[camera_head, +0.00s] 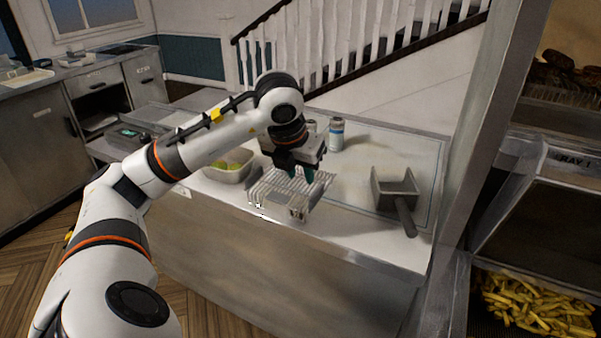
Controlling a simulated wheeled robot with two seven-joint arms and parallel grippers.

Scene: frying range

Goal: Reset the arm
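My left arm reaches in from the left, and my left gripper (303,175) points down over a white wire rack (318,190) on the counter. Its dark teal fingertips appear set apart, with no object seen between them. The fingertips are at or just above the rack; I cannot tell if they touch it. My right gripper does not show.
On the counter (365,235) stand a bowl with green items (228,168), a can (336,134) behind the gripper and a grey scoop (396,190) with a dark handle. At right, a shelf unit (470,150) holds fries (535,305). The counter's right rear is clear.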

